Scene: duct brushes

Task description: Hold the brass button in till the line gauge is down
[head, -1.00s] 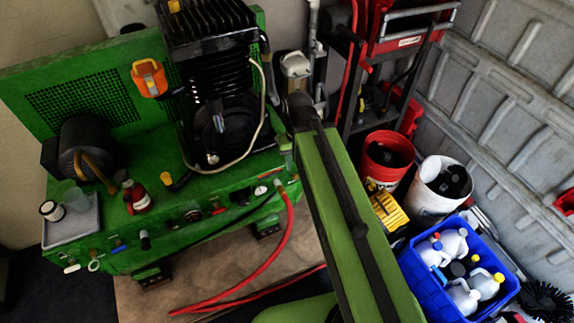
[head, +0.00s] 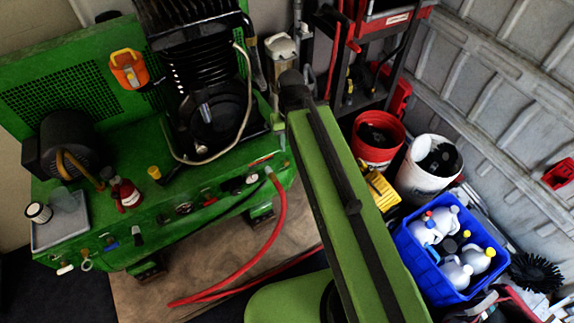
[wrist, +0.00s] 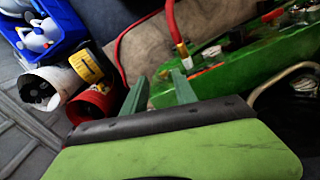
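The green compressor unit (head: 225,195) stands at the left in the head view, with several small fittings along its front panel. A small pale round dial (head: 252,179) sits near the red hose's upper end, and a dark round dial (head: 183,208) sits further left. I cannot tell which is the line gauge, and no needle is readable. I cannot pick out the brass button for sure. In the wrist view my gripper (wrist: 160,80) has its two green fingers apart with nothing between them. The green panel (wrist: 225,75) lies beyond them to the right. In the head view my arm hides the gripper.
A red hose (head: 272,222) runs from the panel down to the floor. A red bucket (head: 366,150), a white bucket (head: 412,180) and a blue crate (head: 436,284) of jugs stand at the right. A grey tray (head: 60,232) sits on the unit's left end.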

